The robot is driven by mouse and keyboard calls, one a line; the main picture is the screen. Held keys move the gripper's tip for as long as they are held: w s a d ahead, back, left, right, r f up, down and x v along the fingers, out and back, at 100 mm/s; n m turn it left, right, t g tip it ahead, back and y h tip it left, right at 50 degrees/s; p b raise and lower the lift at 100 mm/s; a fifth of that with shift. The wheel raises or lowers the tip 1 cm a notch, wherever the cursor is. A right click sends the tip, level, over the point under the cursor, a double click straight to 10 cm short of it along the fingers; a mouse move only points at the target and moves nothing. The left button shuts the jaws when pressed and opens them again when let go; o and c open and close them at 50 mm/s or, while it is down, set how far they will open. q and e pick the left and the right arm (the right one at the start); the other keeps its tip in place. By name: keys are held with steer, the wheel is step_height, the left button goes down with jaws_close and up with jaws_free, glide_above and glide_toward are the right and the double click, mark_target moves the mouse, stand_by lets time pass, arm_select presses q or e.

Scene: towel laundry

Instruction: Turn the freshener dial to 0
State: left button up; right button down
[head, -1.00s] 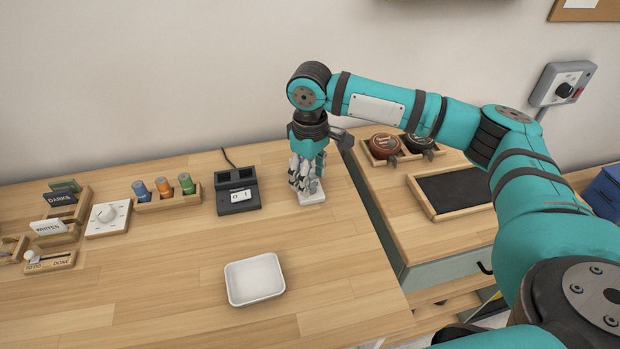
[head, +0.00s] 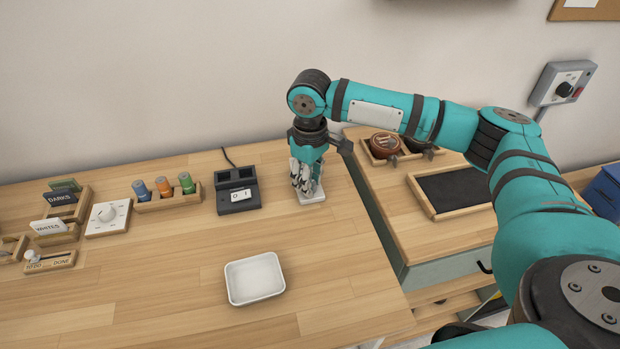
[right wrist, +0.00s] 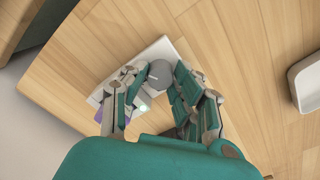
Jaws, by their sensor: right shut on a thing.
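A grey round dial (right wrist: 160,73) with a pale pointer line sits on a white base plate (right wrist: 164,48). The plate also shows in the head view (head: 314,198), on the wooden counter near its right end. My right gripper (right wrist: 158,76) points down over the plate with its fingers shut on the dial's sides; in the head view its fingers (head: 304,190) hide the dial. A small green light (right wrist: 144,107) and a purple part (right wrist: 106,113) show beside the left finger. I cannot read any scale marks around this dial. My left gripper is not in view.
A black switch box (head: 238,199) stands left of my gripper. A white tray (head: 233,291) lies nearer the front. Another white dial plate (head: 94,226) and a rack of coloured bottles (head: 152,206) stand further left. The counter (head: 340,260) around the tray is clear.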

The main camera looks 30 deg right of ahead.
steer(key=shift+r+p, duration=0.15)
steer(key=shift+p, duration=0.2)
steer(key=n+p, duration=0.8)
steer(key=p, duration=0.3)
steer(key=shift+r, duration=0.1)
steer(key=shift+n+p, duration=0.6)
steer(key=shift+n, duration=0.3)
steer(key=n+p, duration=0.1)
steer(key=n, duration=0.1)
steer(key=shift+n+p, duration=0.3)
steer(key=shift+n, duration=0.1)
steer(key=n+p, duration=0.1)
steer(key=n, duration=0.2)
steer(key=shift+n, duration=0.3)
steer(key=n, duration=0.1)
steer(key=n+p, duration=0.1)
steer(key=n, duration=0.1)
steer(key=shift+f+n, duration=0.2)
steer(key=shift+n, duration=2.1)
